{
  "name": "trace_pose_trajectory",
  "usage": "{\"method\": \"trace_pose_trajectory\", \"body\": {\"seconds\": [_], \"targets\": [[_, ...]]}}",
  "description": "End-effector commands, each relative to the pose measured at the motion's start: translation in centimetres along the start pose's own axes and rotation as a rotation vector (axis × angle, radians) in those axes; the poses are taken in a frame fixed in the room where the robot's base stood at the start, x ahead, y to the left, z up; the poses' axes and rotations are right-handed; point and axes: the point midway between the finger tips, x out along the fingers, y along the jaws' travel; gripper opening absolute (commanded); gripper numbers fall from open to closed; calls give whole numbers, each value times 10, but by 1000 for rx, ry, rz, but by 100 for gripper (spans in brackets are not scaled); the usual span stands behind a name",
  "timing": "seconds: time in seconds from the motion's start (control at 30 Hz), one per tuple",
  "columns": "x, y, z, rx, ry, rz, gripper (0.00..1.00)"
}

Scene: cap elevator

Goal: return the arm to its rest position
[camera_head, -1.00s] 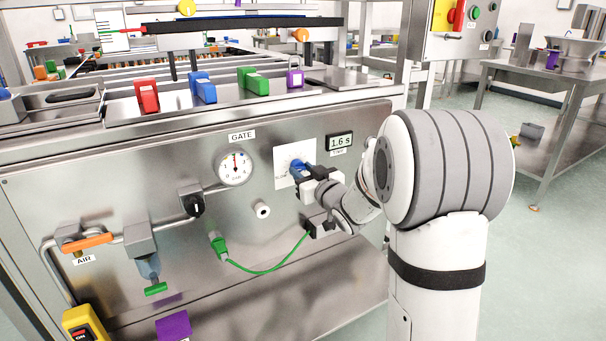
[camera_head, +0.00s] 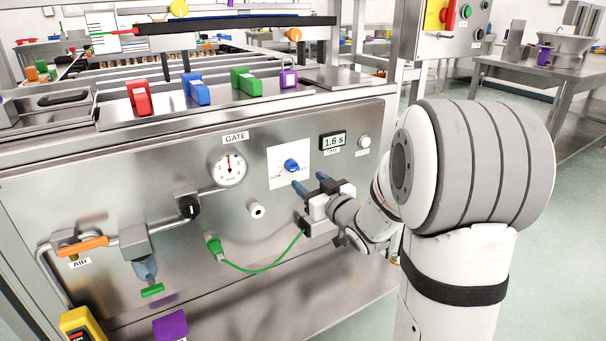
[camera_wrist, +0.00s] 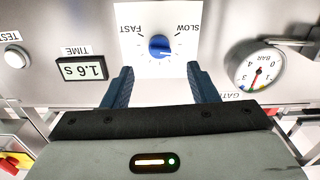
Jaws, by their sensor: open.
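My gripper (camera_head: 311,183) is open and empty, a short way out from the steel panel front. Its two blue fingers (camera_wrist: 156,88) point at the panel in the wrist view. The blue knob (camera_head: 291,165) on its white FAST/SLOW plate sits just above and left of the fingers in the head view. In the wrist view the knob (camera_wrist: 160,46) shows beyond the fingertips, clear of them. My arm reaches in from the right of the head view.
The time display (camera_head: 333,141) reads 1.6 s. A pressure gauge (camera_head: 229,169) is left of the knob. A green cable (camera_head: 262,270) hangs below, passing behind my gripper. Coloured clips, including a red one (camera_head: 142,97), stand on the top ledge. Open floor lies right.

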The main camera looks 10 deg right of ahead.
Motion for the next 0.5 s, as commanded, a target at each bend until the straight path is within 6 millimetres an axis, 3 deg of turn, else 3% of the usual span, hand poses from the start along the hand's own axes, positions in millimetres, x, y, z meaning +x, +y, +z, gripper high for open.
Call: {"method": "trace_pose_trajectory", "body": {"seconds": [0.13, 0.5], "targets": [[-10, 0, 0, 1, -1, 2, 53], [-11, 1, -7, -3, -14, 11, 53]]}}
